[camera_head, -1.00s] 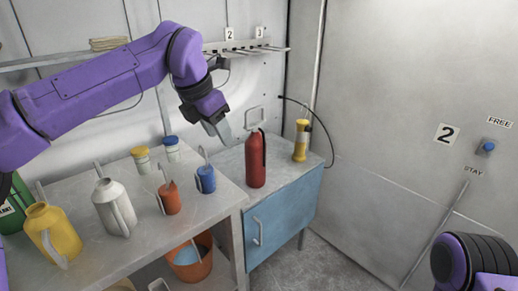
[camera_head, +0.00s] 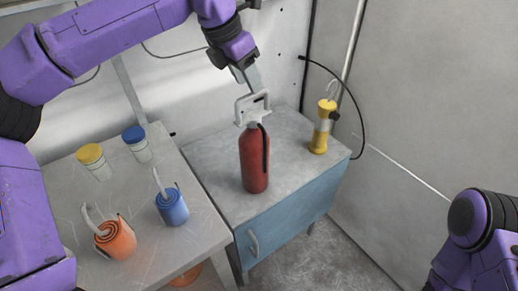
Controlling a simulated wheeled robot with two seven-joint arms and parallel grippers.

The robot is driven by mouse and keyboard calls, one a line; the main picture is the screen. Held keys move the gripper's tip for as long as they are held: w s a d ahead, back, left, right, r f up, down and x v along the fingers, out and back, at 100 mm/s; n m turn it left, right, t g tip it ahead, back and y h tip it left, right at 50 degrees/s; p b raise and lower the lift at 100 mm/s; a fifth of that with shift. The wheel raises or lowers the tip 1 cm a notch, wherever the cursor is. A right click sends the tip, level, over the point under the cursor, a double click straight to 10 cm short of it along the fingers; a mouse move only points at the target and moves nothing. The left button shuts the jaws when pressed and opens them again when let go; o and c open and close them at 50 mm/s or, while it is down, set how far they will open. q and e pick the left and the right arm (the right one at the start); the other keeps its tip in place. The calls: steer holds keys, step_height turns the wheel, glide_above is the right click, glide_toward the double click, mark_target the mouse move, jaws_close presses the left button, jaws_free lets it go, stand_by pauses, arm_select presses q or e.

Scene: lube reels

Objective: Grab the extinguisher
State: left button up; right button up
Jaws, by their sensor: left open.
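A red fire extinguisher (camera_head: 254,165) stands upright on the grey top of a blue cabinet (camera_head: 290,225). It has a light grey handle frame (camera_head: 241,106) on top and a black hose down its right side. My left gripper (camera_head: 256,88) is open and points down just above and behind the handle; the handle partly overlaps its fingers in the picture. I cannot tell whether they touch. Of my right arm only purple and black links show at the lower right; its gripper is out of view.
A yellow lamp-like item (camera_head: 321,130) with a black cable stands right of the extinguisher. On the left table (camera_head: 160,240) are an orange can (camera_head: 115,240), a blue can (camera_head: 172,207) and two capped jars (camera_head: 94,162). A wall closes off the back and right.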

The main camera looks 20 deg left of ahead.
mark_target(250, 94)
arm_select(q)
steer(key=x, duration=0.4)
steer(key=p+x, duration=0.1)
steer(key=x, duration=0.2)
steer(key=shift+s+d+f, duration=0.1)
steer(key=shift+s, duration=0.25)
steer(key=shift+s+r, duration=0.25)
steer(key=shift+s, duration=0.1)
steer(key=shift+s+r, duration=0.15)
steer(key=shift+s, duration=0.1)
steer(key=c, duration=0.4)
jaws_close()
steer(key=shift+w, duration=0.1)
arm_select(e)
steer(key=shift+s+r, duration=0.35)
steer(key=shift+s, duration=0.2)
steer(key=shift+s+r, duration=0.3)
steer(key=shift+s, duration=0.2)
arm_select(q)
steer(key=shift+f, duration=0.3)
steer(key=shift+r, duration=0.1)
